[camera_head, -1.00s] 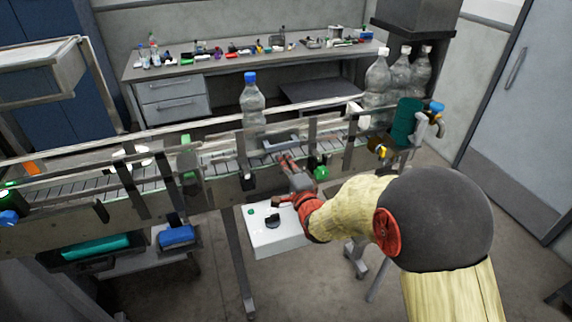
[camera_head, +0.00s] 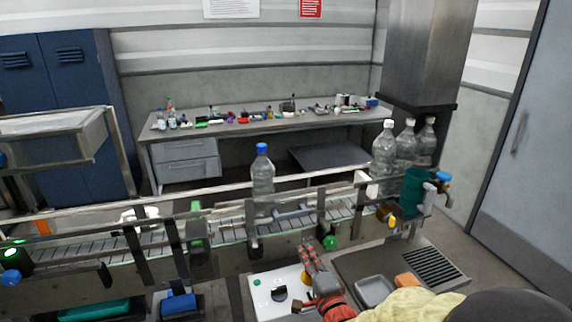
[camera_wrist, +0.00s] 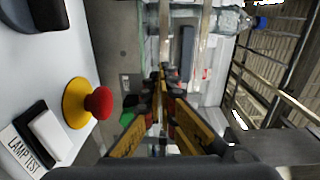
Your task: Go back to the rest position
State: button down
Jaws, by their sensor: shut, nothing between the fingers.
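My gripper (camera_head: 306,247) is in front of the conveyor, just above and right of the white control box (camera_head: 262,296) in the head view. In the wrist view the fingers of my gripper (camera_wrist: 160,80) come together with nothing between them. My yellow and red arm reaches in from the lower right. The control box carries a green button and a black knob. In the wrist view a red mushroom button (camera_wrist: 98,102) on a yellow ring stands left of the fingers, apart from them, above a "LAMP TEST" label (camera_wrist: 25,150).
A clear bottle with a blue cap (camera_head: 262,182) stands upright on the conveyor (camera_head: 100,246). Several large bottles (camera_head: 383,160) stand at its right, near a green cylinder (camera_head: 413,188). A grey tray (camera_head: 373,291) lies right of my gripper. A cluttered bench (camera_head: 240,126) is behind.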

jog(key=s+d+r+n+g+h, duration=0.4)
jog(key=s+d+r+n+g, duration=0.15)
jog(key=s+d+n, duration=0.2)
jog(key=s+d+n+g, duration=0.2)
jog(key=s+n+g, duration=0.1)
jog(key=s, duration=0.9)
jog(key=s+d+r+n+g, duration=0.1)
jog(key=s+d+n+g, duration=0.1)
jog(key=s, duration=1)
jog(key=shift+s+d+n+g+h, duration=0.15)
jog(key=shift+s+n+g+h, duration=0.25)
jog(key=shift+n, duration=0.55)
jog(key=c, duration=2.5)
grip_release()
jog(key=shift+w+r, duration=0.1)
jog(key=shift+c, duration=0.2)
